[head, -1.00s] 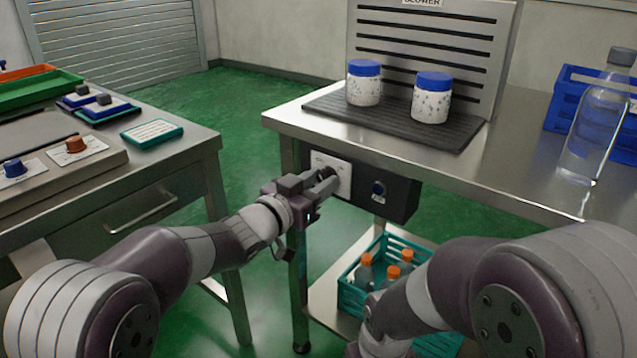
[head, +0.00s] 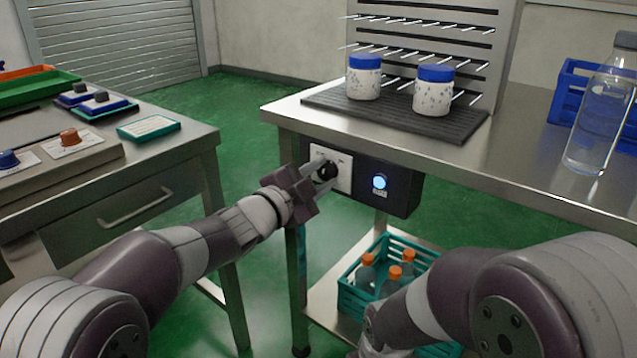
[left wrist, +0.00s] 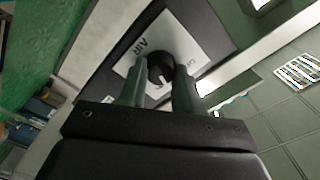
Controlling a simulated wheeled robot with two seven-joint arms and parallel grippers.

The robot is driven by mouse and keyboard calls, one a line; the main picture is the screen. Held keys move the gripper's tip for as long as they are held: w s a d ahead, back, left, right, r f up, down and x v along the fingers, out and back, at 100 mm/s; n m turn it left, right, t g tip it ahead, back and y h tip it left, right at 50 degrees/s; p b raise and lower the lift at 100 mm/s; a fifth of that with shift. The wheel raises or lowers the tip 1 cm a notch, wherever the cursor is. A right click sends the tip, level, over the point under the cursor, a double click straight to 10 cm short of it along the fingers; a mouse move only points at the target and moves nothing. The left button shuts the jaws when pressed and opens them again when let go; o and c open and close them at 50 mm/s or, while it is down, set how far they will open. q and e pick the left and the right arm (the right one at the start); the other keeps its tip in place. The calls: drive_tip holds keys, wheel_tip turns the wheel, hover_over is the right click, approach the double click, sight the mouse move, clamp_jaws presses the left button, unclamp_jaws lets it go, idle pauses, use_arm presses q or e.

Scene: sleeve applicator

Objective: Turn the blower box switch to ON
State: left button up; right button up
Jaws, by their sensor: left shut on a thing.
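The blower box (head: 399,190) is a dark box fixed under the front edge of the right steel table. Its white plate (head: 344,170) carries a black rotary switch knob (head: 327,170), also in the left wrist view (left wrist: 161,70). A round indicator (head: 379,182) on the box glows blue-white. My left gripper (head: 321,171) is at the plate with its fingers shut on the knob, one finger on each side. The left wrist view shows the same fingers (left wrist: 158,85) around it. The plate's lettering is only partly readable. My right gripper is not in view.
Two blue-lidded jars (head: 364,77) stand on a dark ribbed mat (head: 330,98) before a slotted blower panel (head: 440,22) with white streaks at its slots. A teal crate (head: 357,300) with orange-capped bottles sits below. A clear bottle (head: 600,120) and blue crate (head: 566,97) stand right.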

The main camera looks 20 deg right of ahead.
use_arm(q)
drive_tip(key=m+b, duration=0.2)
drive_tip(key=m, duration=0.3)
drive_tip(key=shift+f+m+b, duration=0.15)
drive_tip(key=shift+m+b, duration=0.15)
drive_tip(key=shift+b, duration=0.1)
idle(0.4)
drive_tip(key=o, duration=1)
drive_tip(key=shift+o, duration=0.2)
drive_tip(key=shift+s+a+r, duration=0.25)
drive_tip(key=shift+s+a, duration=0.05)
drive_tip(key=shift+a, duration=0.1)
drive_tip(key=p+v, duration=0.3)
drive_tip(key=v, duration=0.8)
drive_tip(key=shift+s+a+f, duration=0.2)
drive_tip(key=shift+s+a, duration=0.05)
